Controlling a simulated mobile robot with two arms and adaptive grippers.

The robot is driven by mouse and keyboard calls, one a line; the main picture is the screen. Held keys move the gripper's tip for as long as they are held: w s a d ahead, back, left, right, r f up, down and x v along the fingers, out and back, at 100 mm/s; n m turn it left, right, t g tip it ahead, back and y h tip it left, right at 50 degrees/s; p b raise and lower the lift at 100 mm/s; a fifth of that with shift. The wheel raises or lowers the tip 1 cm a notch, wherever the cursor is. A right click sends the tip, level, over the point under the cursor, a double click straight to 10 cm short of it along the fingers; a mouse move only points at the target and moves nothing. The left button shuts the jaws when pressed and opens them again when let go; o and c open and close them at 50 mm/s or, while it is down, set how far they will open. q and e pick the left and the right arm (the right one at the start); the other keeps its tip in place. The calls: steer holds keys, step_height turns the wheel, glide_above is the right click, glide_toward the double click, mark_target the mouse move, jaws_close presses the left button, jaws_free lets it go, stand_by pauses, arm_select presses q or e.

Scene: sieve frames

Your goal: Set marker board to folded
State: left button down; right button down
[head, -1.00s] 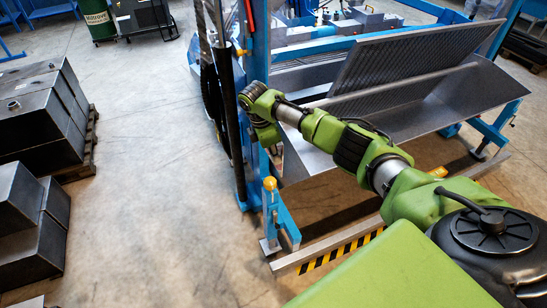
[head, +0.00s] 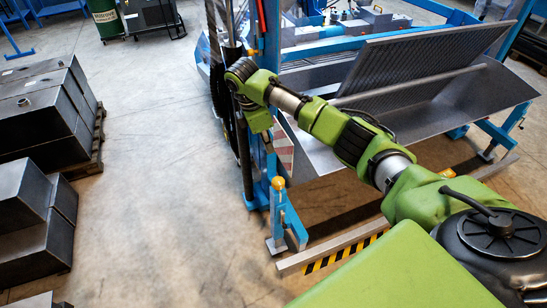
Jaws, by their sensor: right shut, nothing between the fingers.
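A red-and-white striped board (head: 284,150), which looks like the marker board, stands close to the blue post at the left end of the grey metal trough. Only part of it shows, and I cannot tell its exact fold angle. My green right arm reaches in from the lower right across the trough's front, and its wrist bends downward by the post. My right gripper (head: 267,142) is small and dark, just left of the striped board. It is shut and empty; I cannot tell whether it touches the board. My left gripper is not in view.
The grey trough (head: 500,100) with a tilted perforated plate (head: 420,65) stands behind my arm. A blue bracket with an orange knob (head: 278,183) and a black-yellow striped bar (head: 340,252) are below. Dark blocks (head: 45,110) stand at left; the floor between is clear.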

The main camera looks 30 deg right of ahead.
steer(key=shift+v, duration=1.2)
steer(key=shift+f, duration=0.1)
